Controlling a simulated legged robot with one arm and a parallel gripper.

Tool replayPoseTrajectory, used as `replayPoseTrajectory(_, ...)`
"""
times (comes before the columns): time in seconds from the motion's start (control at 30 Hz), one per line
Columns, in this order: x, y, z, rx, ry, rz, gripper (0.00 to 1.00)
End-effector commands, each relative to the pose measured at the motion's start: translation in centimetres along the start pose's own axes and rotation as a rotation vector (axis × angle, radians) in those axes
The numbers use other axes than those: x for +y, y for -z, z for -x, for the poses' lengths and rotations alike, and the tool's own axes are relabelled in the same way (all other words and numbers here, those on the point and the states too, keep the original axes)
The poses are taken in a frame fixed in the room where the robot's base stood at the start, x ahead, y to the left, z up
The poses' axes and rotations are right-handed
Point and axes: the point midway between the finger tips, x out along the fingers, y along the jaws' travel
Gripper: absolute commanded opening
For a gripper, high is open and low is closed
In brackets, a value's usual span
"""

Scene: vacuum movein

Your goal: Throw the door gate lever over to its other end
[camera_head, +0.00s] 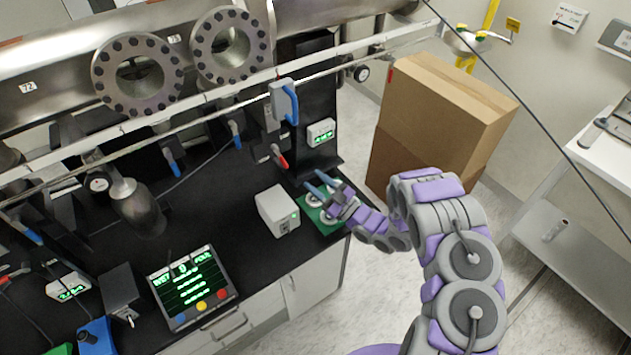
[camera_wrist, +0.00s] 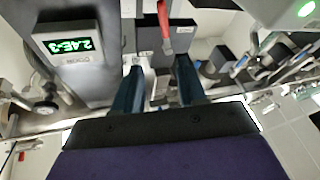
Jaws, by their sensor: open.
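A small lever with a red handle (camera_head: 279,157) hangs on the front of the dark metal column above the black bench; I take it to be the door gate lever. In the wrist view the red handle (camera_wrist: 164,18) points down from the top middle, beyond the fingertips. A dark block with small labels lies behind it; the label text is too small to read. My gripper (camera_head: 322,183) is open, below and to the right of the lever, over the green base at the bench corner. Its two dark blue fingers (camera_wrist: 158,78) are spread with nothing held between them.
A gauge with green digits (camera_wrist: 75,45) is left of the fingers; the gauge (camera_head: 320,132) is on the column. A blue handle (camera_head: 290,104) is above the lever. A grey box (camera_head: 278,212) stands left of my gripper. Cardboard boxes (camera_head: 440,110) stand behind.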

Motion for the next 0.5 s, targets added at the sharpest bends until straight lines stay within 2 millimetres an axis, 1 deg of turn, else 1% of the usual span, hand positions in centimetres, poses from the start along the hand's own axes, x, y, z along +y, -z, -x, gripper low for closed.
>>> replayPoseTrajectory(0.03,0.0,0.0,0.0,0.000,0.000,0.000,0.39)
replayPoseTrajectory(0.23,0.6,0.4,-0.3,-0.019,0.053,-0.020,0.20)
replayPoseTrajectory(0.33,1.4,1.0,-0.4,-0.062,0.135,-0.050,0.11)
replayPoseTrajectory(0.43,2.6,1.8,0.0,-0.143,0.235,-0.073,0.01)
replayPoseTrajectory(0.5,3.4,2.2,0.6,-0.209,0.291,-0.083,0.00)
